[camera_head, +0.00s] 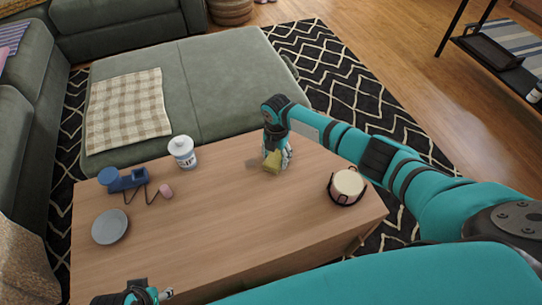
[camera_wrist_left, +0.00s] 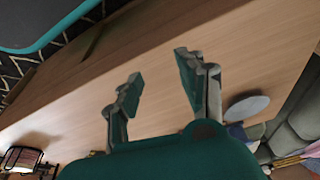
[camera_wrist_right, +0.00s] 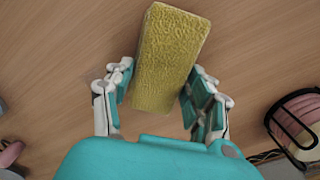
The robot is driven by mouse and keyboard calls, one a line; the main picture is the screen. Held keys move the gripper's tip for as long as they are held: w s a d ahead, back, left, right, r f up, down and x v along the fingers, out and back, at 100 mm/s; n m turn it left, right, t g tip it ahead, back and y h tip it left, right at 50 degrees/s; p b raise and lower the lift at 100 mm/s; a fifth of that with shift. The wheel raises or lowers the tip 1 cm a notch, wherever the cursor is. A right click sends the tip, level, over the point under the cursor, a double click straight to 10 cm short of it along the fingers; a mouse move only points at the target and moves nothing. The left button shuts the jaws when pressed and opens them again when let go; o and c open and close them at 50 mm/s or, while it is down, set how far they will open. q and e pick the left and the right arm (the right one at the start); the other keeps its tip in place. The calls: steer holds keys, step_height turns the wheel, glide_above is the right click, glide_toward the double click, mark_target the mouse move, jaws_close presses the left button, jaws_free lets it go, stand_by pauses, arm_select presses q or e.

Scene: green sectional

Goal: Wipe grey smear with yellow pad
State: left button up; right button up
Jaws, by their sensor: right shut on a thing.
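The yellow pad (camera_head: 271,164) is at the far middle of the wooden table (camera_head: 205,225). My right gripper (camera_head: 278,155) is shut on it from above. In the right wrist view the yellow pad (camera_wrist_right: 170,58) sits tilted between the two fingers, close to the tabletop; I cannot tell if it touches. I cannot make out the grey smear for certain; a faint dark patch beside the pad in the head view may be shadow. My left gripper (camera_head: 150,295) is at the table's near left edge. In the left wrist view its fingers (camera_wrist_left: 158,72) are apart and empty.
A cream-topped jar in a dark holder (camera_head: 347,186) stands right of the pad. A white bottle (camera_head: 182,152), blue object (camera_head: 125,180), small pink piece (camera_head: 166,191) and grey plate (camera_head: 110,227) are on the left. The table's middle is clear. A green sofa (camera_head: 215,80) adjoins behind.

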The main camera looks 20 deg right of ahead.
steer(key=shift+d, duration=1.5)
arm_select(q)
steer(key=shift+f, duration=0.9)
arm_select(e)
steer(key=shift+d, duration=0.3)
arm_select(q)
steer(key=shift+w, duration=0.1)
arm_select(e)
steer(key=shift+r, duration=0.1)
